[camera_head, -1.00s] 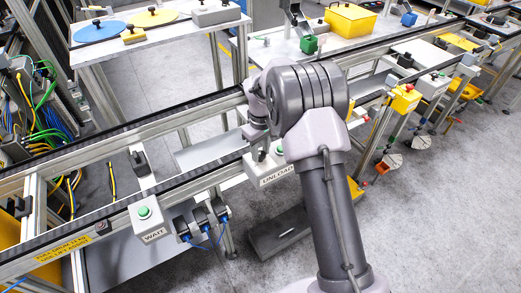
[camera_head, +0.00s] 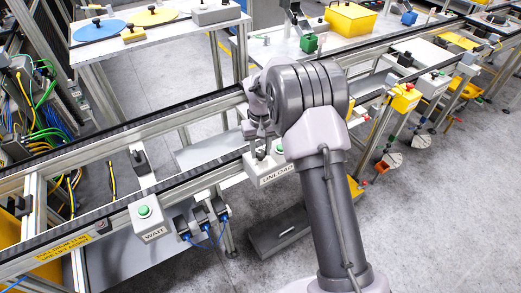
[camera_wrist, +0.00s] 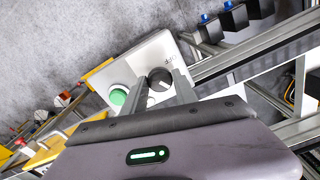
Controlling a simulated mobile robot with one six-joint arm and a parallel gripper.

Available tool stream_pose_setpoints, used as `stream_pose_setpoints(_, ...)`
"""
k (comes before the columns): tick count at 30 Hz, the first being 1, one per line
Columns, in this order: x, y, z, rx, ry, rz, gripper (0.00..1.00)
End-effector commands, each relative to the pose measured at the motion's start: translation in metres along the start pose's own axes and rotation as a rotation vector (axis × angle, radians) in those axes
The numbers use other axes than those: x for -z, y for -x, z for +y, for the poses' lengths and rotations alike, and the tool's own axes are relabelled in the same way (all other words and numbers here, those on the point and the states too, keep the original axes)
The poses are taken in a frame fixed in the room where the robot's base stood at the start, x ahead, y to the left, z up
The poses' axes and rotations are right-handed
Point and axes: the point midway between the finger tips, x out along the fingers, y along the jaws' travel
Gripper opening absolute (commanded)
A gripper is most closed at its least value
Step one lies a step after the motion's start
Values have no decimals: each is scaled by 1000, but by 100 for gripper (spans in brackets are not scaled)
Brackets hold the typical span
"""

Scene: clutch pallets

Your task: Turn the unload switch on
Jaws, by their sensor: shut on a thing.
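The unload switch is a black round knob (camera_wrist: 159,79) with a pale pointer line, on a light grey box (camera_wrist: 140,58) in the wrist view. The letters "OFF" are printed beside the knob. My gripper (camera_wrist: 163,84) is shut on the knob, one finger on each side of it. A green push button (camera_wrist: 118,97) sits on the same box, just outside the fingers. In the head view the box labelled "UNLOAD" (camera_head: 278,172) hangs on the conveyor's near rail, below my gripper (camera_head: 262,153); the knob is mostly hidden there by the fingers.
A similar box labelled "WAIT" (camera_head: 147,220) with a green button stands to the left on the rail. Blue-cabled black connectors (camera_head: 201,217) sit between them. The conveyor rail (camera_head: 110,212) runs diagonally behind. Grey floor (camera_head: 420,220) is open on the right.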

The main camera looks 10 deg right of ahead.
Motion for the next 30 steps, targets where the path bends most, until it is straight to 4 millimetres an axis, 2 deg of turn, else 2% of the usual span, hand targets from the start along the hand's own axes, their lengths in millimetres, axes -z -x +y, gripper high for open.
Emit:
stream_pose_setpoints(9, 0, 1, 0, 0, -2, 1, 0)
stream_pose_setpoints(10, 0, 1, 0, 0, -2, 1, 40)
stream_pose_setpoints(12, 0, 1, 0, 0, -2, 1, 54)
stream_pose_setpoints(13, 0, 0, 0, 0, -2, 1, 56)
stream_pose_setpoints(23, 0, 5, 0, 0, -1, 1, 56)
stream_pose_setpoints(26, 1, 26, 0, 1, -1, 3, 56)
stream_pose_setpoints(30, 1, 74, 0, 0, -1, 4, 56)
